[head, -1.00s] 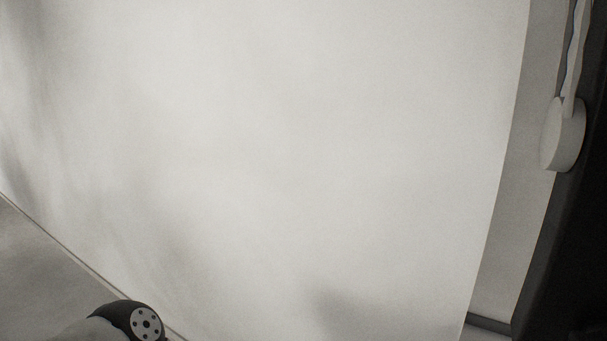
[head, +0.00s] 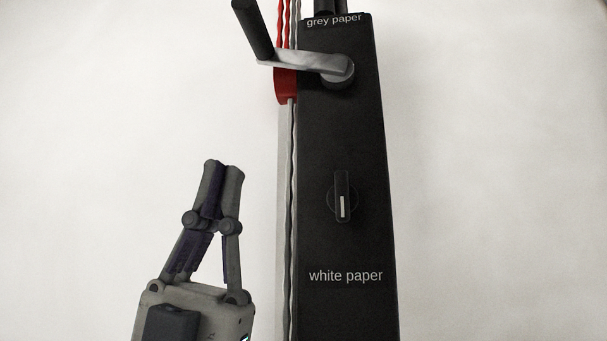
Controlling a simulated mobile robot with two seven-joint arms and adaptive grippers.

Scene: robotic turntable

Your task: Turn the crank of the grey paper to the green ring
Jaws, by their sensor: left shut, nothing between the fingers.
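The grey paper crank (head: 305,62) is at the top of a black panel (head: 345,130), just below the label "grey paper" (head: 334,20). Its metal arm points left from a round hub, and its dark handle (head: 252,28) sticks out up and left. My left gripper (head: 224,170) is shut and empty, upright, below and left of the crank and apart from it. A red ring (head: 285,84) sits behind the crank arm. No green ring shows. My right gripper is not in view.
A black knob (head: 342,194) with a white mark sits lower on the panel, above the label "white paper" (head: 346,275). Red and white cords (head: 291,200) hang along the panel's left edge. Pale blank surface lies on both sides.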

